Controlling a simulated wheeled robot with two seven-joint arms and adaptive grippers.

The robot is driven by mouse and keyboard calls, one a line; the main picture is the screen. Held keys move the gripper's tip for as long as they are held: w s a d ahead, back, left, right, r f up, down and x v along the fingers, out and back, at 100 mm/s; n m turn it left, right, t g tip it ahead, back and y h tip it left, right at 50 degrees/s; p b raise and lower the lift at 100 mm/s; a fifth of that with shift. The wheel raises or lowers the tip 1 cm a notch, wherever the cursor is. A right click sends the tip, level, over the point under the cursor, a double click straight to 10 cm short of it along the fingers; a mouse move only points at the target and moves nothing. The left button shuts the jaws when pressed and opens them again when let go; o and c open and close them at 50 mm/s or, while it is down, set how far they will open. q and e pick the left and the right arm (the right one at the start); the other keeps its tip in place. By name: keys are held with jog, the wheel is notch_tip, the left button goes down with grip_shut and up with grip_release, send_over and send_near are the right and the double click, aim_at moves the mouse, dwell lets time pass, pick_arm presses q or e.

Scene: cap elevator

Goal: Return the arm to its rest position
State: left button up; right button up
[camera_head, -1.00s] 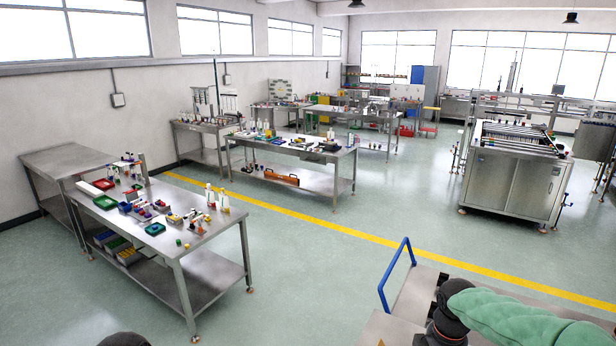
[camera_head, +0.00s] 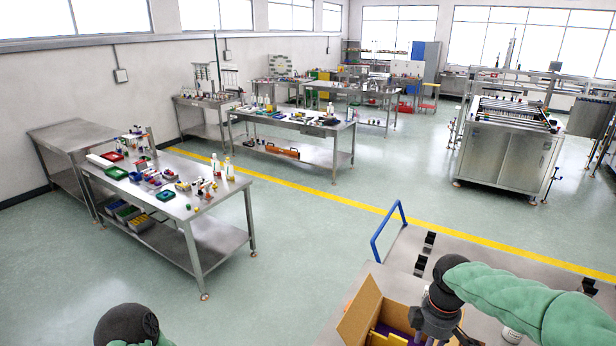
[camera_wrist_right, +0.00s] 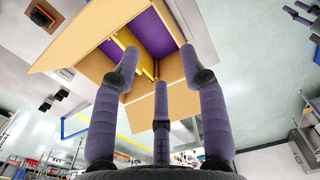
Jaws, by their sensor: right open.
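My right arm, in a green sleeve, comes in from the lower right of the head view, its dark wrist (camera_head: 440,300) bent down beside an open cardboard box (camera_head: 362,316). In the right wrist view my right gripper (camera_wrist_right: 160,70) has its three purple-grey fingers spread apart. Nothing shows between them. The open box (camera_wrist_right: 95,45) lies beyond the fingertips, with a purple inside and yellow dividers (camera_wrist_right: 143,62). I cannot tell whether a finger touches it.
The box stands on a grey metal surface (camera_head: 400,262) with a blue handle (camera_head: 388,228) and small black holders (camera_head: 428,243). A steel table (camera_head: 203,203) with bottles and coloured trays stands at left. A large steel machine (camera_head: 505,150) stands at right. Green floor (camera_head: 290,235) between them is clear.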

jog(key=s+a+f+m+y, duration=0.25)
jog(key=a+f, duration=0.25)
jog(key=f, duration=0.6)
jog(key=s+a+f+m+y, duration=0.1)
jog(key=a+f+m, duration=0.35)
jog(key=f, duration=0.75)
jog(key=s+a+f+m, duration=0.35)
jog(key=s+f, duration=0.25)
jog(key=s, duration=0.2)
jog(key=s+a+f+m, duration=0.3)
jog(key=s+f+m, duration=0.2)
jog(key=s+f, duration=0.15)
pick_arm(q)
notch_tip(320, 180, down, 22)
jog(key=b, duration=2.1)
jog(key=shift+w+b, duration=0.35)
jog(key=shift+b, duration=0.05)
pick_arm(e)
notch_tip(320, 180, down, 20)
jog(key=w+a+n, duration=0.1)
jog(key=a, duration=0.1)
jog(key=shift+r, duration=0.15)
